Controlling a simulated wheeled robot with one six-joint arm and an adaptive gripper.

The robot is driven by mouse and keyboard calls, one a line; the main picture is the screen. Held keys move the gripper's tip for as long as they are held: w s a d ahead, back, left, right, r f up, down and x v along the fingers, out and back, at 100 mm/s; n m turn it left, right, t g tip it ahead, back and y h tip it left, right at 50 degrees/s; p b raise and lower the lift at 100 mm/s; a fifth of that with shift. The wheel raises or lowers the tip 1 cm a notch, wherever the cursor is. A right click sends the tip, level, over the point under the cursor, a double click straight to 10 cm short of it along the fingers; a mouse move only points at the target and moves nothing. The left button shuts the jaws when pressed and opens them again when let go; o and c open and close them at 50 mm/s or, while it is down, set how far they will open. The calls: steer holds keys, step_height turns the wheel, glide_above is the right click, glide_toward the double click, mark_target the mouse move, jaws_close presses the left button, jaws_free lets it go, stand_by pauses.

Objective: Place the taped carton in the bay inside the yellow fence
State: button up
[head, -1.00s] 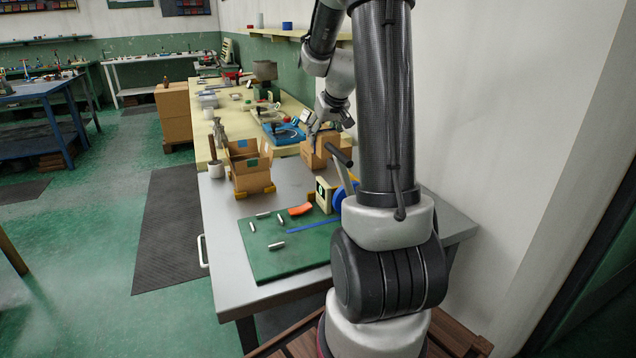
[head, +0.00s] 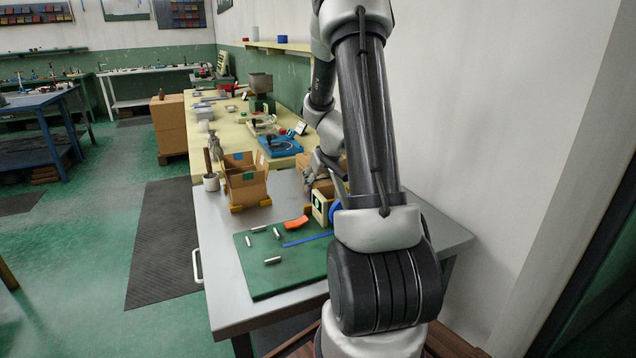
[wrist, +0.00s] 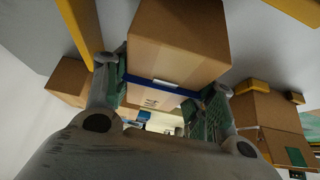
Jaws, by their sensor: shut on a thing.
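The taped carton (wrist: 180,40) is a brown box with a paler tape strip, a white label and a blue band across it. In the wrist view it sits between the two fingers of my gripper (wrist: 160,98), which is shut on it. In the head view my gripper (head: 318,168) is low over the far right of the grey table, with brown carton surfaces (head: 320,188) beside it, partly hidden by my arm. Yellow bars (wrist: 76,32) of the fence show at the upper left and upper right (wrist: 298,10) of the wrist view. I cannot tell whether the carton touches the table.
An open brown box (head: 246,182) with yellow corner blocks stands left of my gripper. Another brown box (wrist: 68,82) shows left in the wrist view. A green mat (head: 268,268) with metal pins and an orange piece lies nearer.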

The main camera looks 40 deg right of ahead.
steer(key=shift+f, duration=0.15)
steer(key=o, duration=1.5)
steer(key=shift+f, duration=0.1)
steer(key=v, duration=1.2)
steer(key=shift+d, duration=0.1)
